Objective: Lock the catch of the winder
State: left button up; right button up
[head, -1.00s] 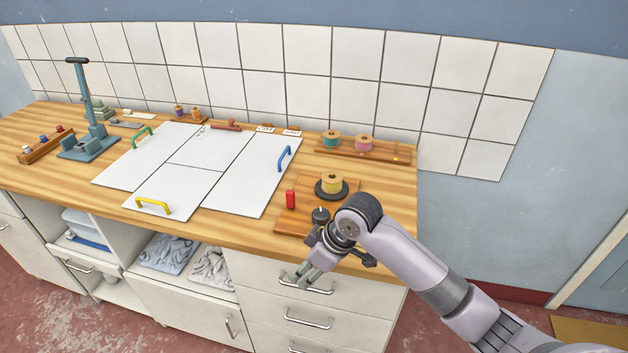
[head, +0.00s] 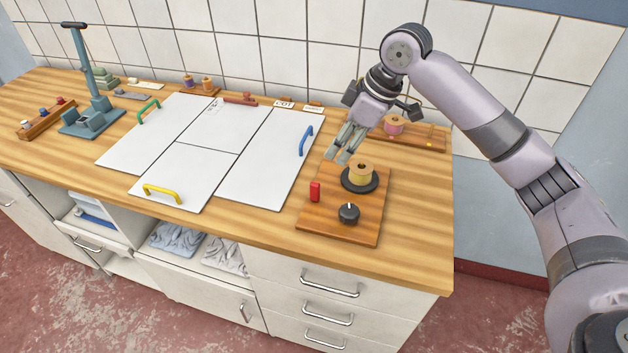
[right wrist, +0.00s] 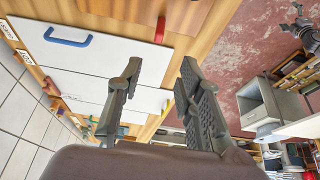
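The winder is a brown wooden board (head: 345,226) on the right of the counter. It bears a yellow spool (head: 360,172) on a black disc, a black knob (head: 348,213) in front, and a red catch (head: 314,191) standing upright at its left edge. The red catch also shows at the top of the right wrist view (right wrist: 160,29). My right gripper (head: 341,155) is above the board's back part, behind and left of the spool. Its fingers point down, apart and empty, as the right wrist view also shows. My left gripper is not in view.
White panels with a green, a yellow (head: 162,193) and a blue handle (head: 306,141) lie left of the winder. A rack with a pink spool (head: 395,125) stands behind, partly hidden by my arm. A blue-grey lever press (head: 92,115) stands at far left.

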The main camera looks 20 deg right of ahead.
send_near(315, 184)
jog(key=f, duration=0.1)
jog(key=p+x, duration=0.2)
jog(key=x, duration=0.7)
jog(key=shift+w+r, duration=0.1)
jog(key=shift+a+f, duration=0.1)
jog(key=shift+f, duration=0.2)
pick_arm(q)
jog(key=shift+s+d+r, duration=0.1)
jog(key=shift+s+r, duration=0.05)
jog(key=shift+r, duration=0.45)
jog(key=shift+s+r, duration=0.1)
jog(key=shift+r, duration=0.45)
pick_arm(e)
grip_shut()
